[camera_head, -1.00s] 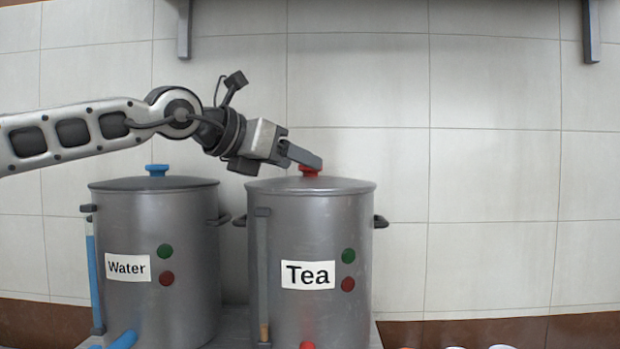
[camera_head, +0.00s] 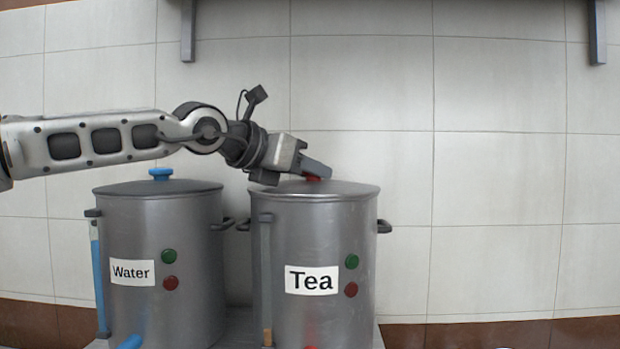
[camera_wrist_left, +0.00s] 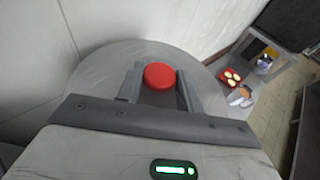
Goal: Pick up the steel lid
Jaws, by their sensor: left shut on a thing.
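The steel lid (camera_head: 345,188) with a red knob (camera_head: 313,179) sits on the pot labelled "Tea" (camera_head: 330,240). My left gripper (camera_head: 318,170) reaches in from the left and is shut on the red knob. In the left wrist view the red knob (camera_wrist_left: 159,76) lies between the two fingers, with the grey lid (camera_wrist_left: 120,62) spread beneath. The lid appears to rest on the pot rim, with no clear gap. My right gripper is not in view.
A second steel pot labelled "Water" (camera_head: 180,250), with a blue-knobbed lid (camera_head: 160,174), stands at left. A tiled wall is close behind. A shelf bracket (camera_head: 188,30) hangs above. In the left wrist view, a side shelf holds a red tray (camera_wrist_left: 231,77) with small items.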

